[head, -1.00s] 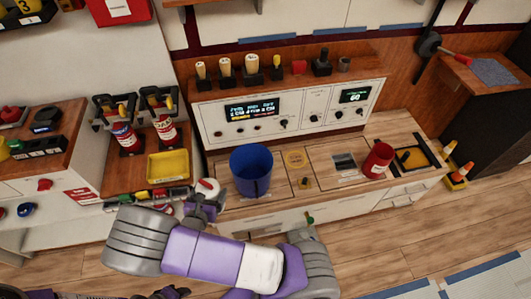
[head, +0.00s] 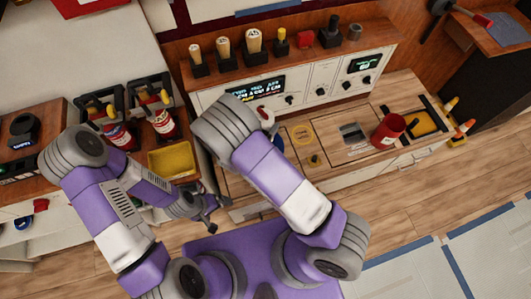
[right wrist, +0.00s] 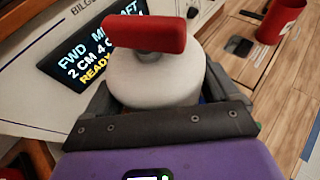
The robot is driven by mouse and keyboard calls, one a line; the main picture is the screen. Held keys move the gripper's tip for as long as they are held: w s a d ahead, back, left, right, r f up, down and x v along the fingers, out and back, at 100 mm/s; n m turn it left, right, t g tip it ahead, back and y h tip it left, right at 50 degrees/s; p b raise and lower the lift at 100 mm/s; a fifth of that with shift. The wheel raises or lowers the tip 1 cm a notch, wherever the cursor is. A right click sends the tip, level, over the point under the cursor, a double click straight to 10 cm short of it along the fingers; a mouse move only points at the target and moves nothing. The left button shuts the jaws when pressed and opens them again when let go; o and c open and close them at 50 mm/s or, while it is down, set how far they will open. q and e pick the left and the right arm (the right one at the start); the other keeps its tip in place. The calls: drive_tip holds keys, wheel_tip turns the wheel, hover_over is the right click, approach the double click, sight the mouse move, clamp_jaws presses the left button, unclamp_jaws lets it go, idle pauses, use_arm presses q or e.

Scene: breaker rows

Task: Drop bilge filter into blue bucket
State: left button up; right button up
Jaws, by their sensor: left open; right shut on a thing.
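The bilge filter (right wrist: 152,80), a white round body with a red bar handle, is held upright in my right gripper (right wrist: 160,100), shut around its sides. In the head view a bit of the filter (head: 265,115) shows past my right arm, which hides the right gripper. Only a sliver of the blue bucket (head: 278,143) shows beside that arm. A trace of blue lies below the filter in the right wrist view; whether the filter is centred over the opening I cannot tell. My left gripper (head: 207,211) is open and empty by the counter's front edge.
A red cup (head: 388,131) is on the counter to the right. The console panel (head: 310,85) rises behind, with wooden-handled tools (head: 224,52) on its top.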

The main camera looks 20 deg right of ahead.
drive_tip(key=shift+s+f+b, duration=0.2)
drive_tip(key=shift+f+b, duration=0.3)
drive_tip(key=shift+f, duration=0.05)
wheel_tip(320, 180, down, 5)
drive_tip(key=b, duration=0.3)
drive_tip(key=shift+w, duration=0.1)
drive_tip(key=shift+r, duration=0.1)
drive_tip(key=o, duration=1.1)
drive_tip(key=shift+o, duration=0.2)
drive_tip(key=p+v, duration=0.1)
drive_tip(key=v, duration=0.6)
drive_tip(key=shift+s, duration=0.25)
drive_tip(key=shift+a+r, duration=0.1)
